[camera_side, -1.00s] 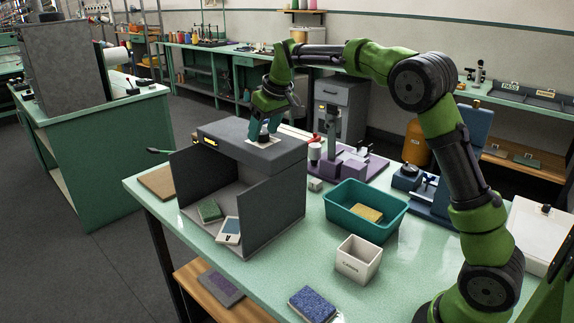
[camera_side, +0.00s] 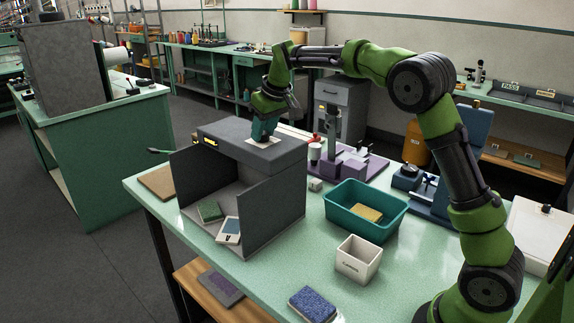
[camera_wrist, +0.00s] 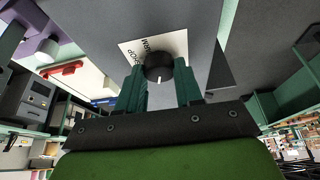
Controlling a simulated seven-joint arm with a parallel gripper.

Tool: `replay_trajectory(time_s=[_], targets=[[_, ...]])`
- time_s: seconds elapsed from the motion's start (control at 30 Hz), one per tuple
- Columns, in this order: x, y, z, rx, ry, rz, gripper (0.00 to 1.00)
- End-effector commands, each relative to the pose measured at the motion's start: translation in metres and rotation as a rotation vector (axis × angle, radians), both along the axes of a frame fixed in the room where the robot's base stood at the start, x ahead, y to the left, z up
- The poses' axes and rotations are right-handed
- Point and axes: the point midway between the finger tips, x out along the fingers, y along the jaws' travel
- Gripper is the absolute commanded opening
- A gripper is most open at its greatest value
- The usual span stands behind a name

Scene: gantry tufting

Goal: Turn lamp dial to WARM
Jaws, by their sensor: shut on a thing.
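The lamp dial (camera_wrist: 158,66) is a round black knob with a white pointer line, seen in the wrist view. It sits on a white label plate (camera_wrist: 128,47) on top of a grey light booth (camera_side: 222,137). The letters "ARM" and "OP" show on the plate; the rest of the lettering is hidden. The pointer line faces down in the wrist picture, away from those letters. My gripper (camera_side: 263,137) is shut on the dial, one teal finger on each side. In the side view the fingers hide the dial.
Inside the open booth lie a green block (camera_side: 209,211) and a pale card (camera_side: 229,231). A teal tray (camera_side: 344,218), a white box (camera_side: 357,262) and a purple fixture (camera_side: 350,168) stand right of the booth.

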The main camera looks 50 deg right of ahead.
Motion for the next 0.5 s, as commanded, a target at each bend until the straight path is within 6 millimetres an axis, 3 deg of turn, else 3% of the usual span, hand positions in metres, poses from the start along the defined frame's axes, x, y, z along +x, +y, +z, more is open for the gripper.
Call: replay_trajectory(time_s=[0.5], targets=[[0.0007,0.0030,0.0008,-0.002,-0.001,-0.383,0.05]])
